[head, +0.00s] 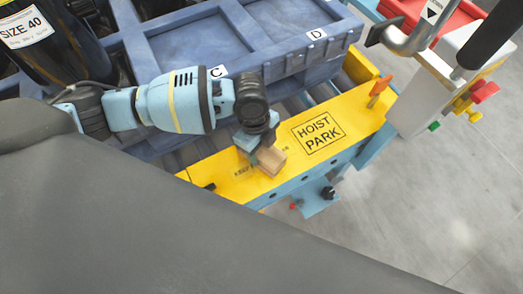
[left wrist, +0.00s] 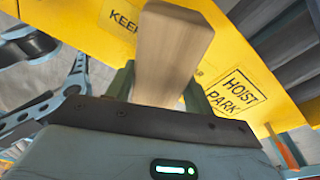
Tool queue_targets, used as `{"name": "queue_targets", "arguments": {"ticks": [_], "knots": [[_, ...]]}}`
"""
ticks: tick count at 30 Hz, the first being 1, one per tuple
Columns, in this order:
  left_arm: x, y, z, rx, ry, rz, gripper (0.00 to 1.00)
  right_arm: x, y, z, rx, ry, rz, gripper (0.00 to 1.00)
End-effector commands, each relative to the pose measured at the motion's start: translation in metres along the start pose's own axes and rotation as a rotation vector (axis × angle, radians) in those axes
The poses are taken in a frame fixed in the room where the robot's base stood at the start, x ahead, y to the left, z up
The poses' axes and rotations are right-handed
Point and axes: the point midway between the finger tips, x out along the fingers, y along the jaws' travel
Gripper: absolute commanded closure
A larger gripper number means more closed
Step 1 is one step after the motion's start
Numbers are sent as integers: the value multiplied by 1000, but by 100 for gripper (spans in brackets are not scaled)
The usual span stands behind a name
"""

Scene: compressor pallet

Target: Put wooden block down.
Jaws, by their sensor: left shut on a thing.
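The wooden block (head: 270,160) is a light brown piece at the yellow ledge marked "HOIST PARK" (head: 352,118). My left gripper (head: 257,153) is shut on the block, to the left of the printed "HOIST PARK" box. In the left wrist view the block (left wrist: 172,50) extends out from between the fingers, over the yellow surface between the "KEEP" label and the "HOIST PARK" label. I cannot tell whether the block touches the ledge. My right gripper is not in view.
A blue pallet (head: 190,45) with places marked C and D lies behind the ledge. A black cylinder (head: 45,50) labelled "SIZE 40" stands at the upper left. An orange peg (head: 379,90) stands near the ledge's right end. A white hoist unit (head: 425,90) is beyond it.

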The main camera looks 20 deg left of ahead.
Motion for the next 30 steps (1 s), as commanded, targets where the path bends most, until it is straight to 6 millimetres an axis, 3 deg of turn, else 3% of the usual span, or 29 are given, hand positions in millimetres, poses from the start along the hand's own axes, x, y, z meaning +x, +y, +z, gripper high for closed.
{"name": "queue_targets", "arguments": {"ticks": [5,16,17,21,30], "knots": [[23,0,3,0,2,1,75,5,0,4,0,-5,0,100],[26,0,3,0,2,0,75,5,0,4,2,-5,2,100],[26,0,4,0,1,0,45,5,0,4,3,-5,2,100],[26,0,4,0,1,0,27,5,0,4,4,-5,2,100],[25,0,4,0,1,-1,26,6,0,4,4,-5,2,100]]}}
